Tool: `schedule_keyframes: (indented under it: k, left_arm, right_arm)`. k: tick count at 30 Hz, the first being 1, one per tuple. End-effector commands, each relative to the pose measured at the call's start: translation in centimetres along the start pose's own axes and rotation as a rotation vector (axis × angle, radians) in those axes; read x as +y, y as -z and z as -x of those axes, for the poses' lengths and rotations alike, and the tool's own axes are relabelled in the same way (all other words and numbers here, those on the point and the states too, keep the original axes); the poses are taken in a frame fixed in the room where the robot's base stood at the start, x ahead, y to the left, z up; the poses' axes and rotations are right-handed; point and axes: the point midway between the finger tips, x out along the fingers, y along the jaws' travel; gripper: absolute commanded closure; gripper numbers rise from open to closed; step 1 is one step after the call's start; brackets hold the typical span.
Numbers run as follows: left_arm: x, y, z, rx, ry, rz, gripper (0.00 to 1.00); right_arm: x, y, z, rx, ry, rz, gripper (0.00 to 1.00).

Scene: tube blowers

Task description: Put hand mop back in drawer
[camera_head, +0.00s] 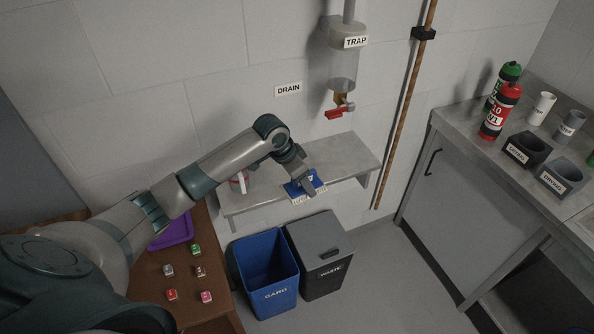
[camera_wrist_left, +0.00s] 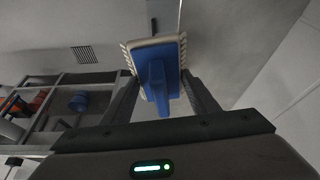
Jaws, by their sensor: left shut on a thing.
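The hand mop has a blue back and handle with a pale fringe. It shows in the head view (camera_head: 315,181) and the left wrist view (camera_wrist_left: 158,78). My left gripper (camera_head: 305,184) is shut on the mop's handle, which sits between the two fingers in the wrist view (camera_wrist_left: 160,100). In the head view the mop is over or at the grey wall bench (camera_head: 345,155); I cannot tell whether it touches it. The gripper hides part of the mop. No open drawer shows. My right gripper is not in view.
A blue CARD bin (camera_head: 275,293) and a dark lidded WASTE bin (camera_head: 318,235) stand below the bench. A TRAP container (camera_head: 343,68) with a red valve hangs above it. A brown table (camera_head: 215,262) is at left, a grey cabinet (camera_head: 440,200) at right.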

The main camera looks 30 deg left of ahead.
Motion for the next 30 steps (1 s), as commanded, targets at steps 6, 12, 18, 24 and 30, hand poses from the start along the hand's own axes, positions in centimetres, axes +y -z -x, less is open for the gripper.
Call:
schedule_keyframes:
  k: [6,12,18,24,30]
  left_arm:
    - [7.5,-3.0,-2.9,0.004,0.066,0.157,0.67]
    - [12.9,-5.5,-3.1,0.005,0.14,0.335,0.67]
    - [15.8,-7.2,-2.5,0.004,0.191,0.463,0.67]
    - [16.5,-7.8,-2.0,0.001,0.211,0.506,0.67]
    - [16.5,-7.8,-2.0,0.0,0.21,0.507,0.67]
  right_arm:
    - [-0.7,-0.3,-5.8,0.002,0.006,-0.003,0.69]
    - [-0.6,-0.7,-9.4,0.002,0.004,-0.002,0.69]
    - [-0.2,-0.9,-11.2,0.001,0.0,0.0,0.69]
    - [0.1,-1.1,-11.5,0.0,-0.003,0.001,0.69]
    - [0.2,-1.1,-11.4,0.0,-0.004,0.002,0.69]
